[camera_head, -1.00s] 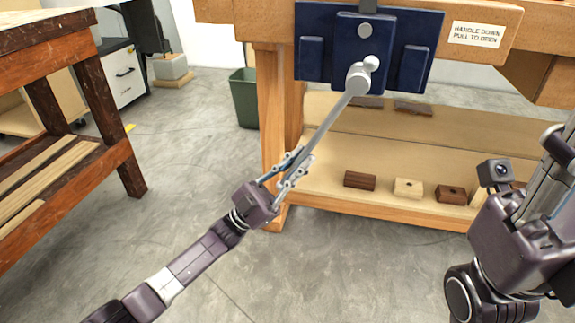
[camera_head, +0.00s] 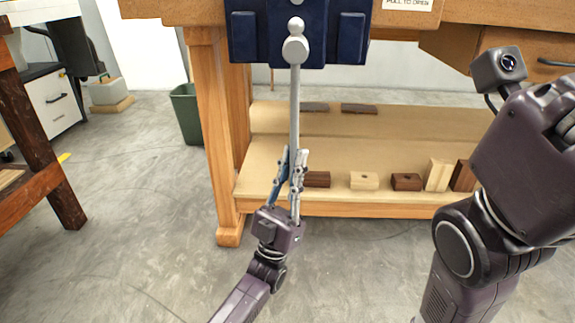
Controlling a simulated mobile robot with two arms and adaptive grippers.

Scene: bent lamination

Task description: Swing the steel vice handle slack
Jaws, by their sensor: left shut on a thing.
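The blue vice (camera_head: 300,30) is fixed to the front of the wooden workbench. Its steel handle (camera_head: 294,110) hangs almost straight down from the round hub (camera_head: 295,48) at the vice's lower middle. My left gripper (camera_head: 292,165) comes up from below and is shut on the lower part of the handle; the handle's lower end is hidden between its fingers. My right arm stands large at the right edge, and its fingers are not clearly visible.
A label (camera_head: 408,4) on the bench front is cut by the top edge. The lower shelf (camera_head: 260,180) holds several wood blocks behind the handle. A green bin (camera_head: 186,115) stands left of the bench leg (camera_head: 212,130). The floor in front is clear.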

